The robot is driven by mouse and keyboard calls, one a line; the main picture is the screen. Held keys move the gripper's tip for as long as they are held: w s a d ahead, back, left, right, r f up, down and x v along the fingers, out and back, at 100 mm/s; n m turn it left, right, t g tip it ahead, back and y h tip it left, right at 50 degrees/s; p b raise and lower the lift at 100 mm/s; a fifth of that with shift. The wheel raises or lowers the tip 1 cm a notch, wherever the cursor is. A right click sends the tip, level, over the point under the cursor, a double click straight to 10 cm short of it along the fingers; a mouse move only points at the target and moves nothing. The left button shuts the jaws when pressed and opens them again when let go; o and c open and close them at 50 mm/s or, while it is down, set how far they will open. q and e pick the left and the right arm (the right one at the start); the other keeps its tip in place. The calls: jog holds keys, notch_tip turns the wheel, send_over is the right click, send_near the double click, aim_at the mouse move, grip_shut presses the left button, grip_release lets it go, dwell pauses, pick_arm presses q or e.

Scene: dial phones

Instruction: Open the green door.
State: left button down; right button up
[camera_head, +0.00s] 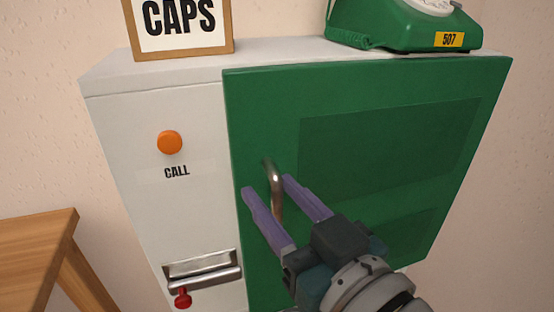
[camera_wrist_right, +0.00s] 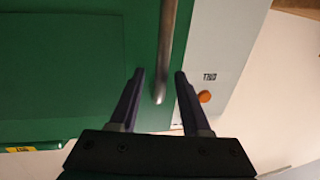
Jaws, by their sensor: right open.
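The green door (camera_head: 400,150) fills the right part of the white cabinet's front and looks closed. A curved metal handle (camera_head: 272,178) stands near the door's left edge. My right gripper (camera_head: 268,184) is open at the handle, with one purple finger on each side of it in the head view. In the right wrist view, the handle (camera_wrist_right: 164,70) ends between the two open fingers of my right gripper (camera_wrist_right: 160,75). I cannot tell whether a finger touches it. My left gripper is not in view.
The cabinet's white panel (camera_head: 130,130) has an orange CALL button (camera_head: 169,142), a metal slot (camera_head: 202,268) and a red knob (camera_head: 183,298). A green phone (camera_head: 390,25) and a CAPS sign (camera_head: 180,22) stand on top. A wooden table (camera_head: 35,245) is at lower left.

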grip_shut()
dwell(1.4)
